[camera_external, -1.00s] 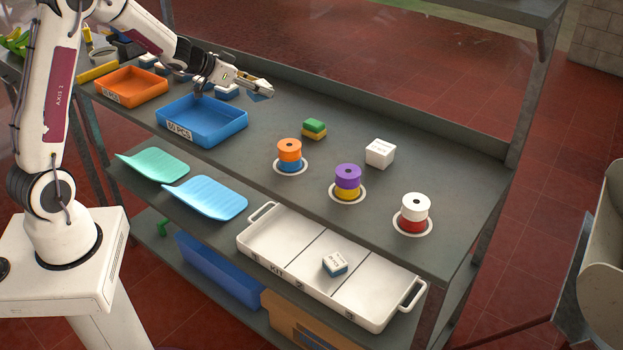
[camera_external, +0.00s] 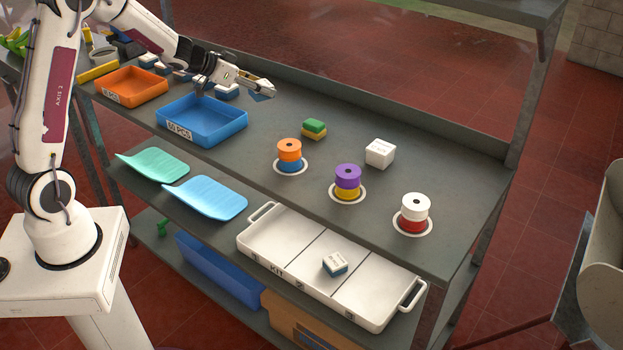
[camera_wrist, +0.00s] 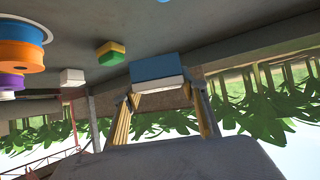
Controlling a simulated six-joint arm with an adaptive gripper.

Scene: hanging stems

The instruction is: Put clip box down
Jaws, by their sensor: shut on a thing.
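My gripper (camera_external: 262,90) is low over the back of the grey bench, to the right of the blue bin. In the wrist view my gripper (camera_wrist: 165,106) is shut on a clip box (camera_wrist: 158,72), blue on one side and white on the other, between its yellowish fingers. The held box barely shows in the external view, and I cannot tell whether it touches the bench. Similar blue-and-white boxes (camera_external: 228,91) stand behind the blue bin. Another clip box (camera_external: 335,264) sits in the middle compartment of the white kit tray (camera_external: 300,243).
The blue bin (camera_external: 203,134) and orange bin (camera_external: 132,98) stand at left. A green-and-yellow block (camera_external: 314,129), a white box (camera_external: 380,153) and three stacked spool pairs, such as the orange-and-blue one (camera_external: 289,152), stand to the right. Bare bench lies between bin and block.

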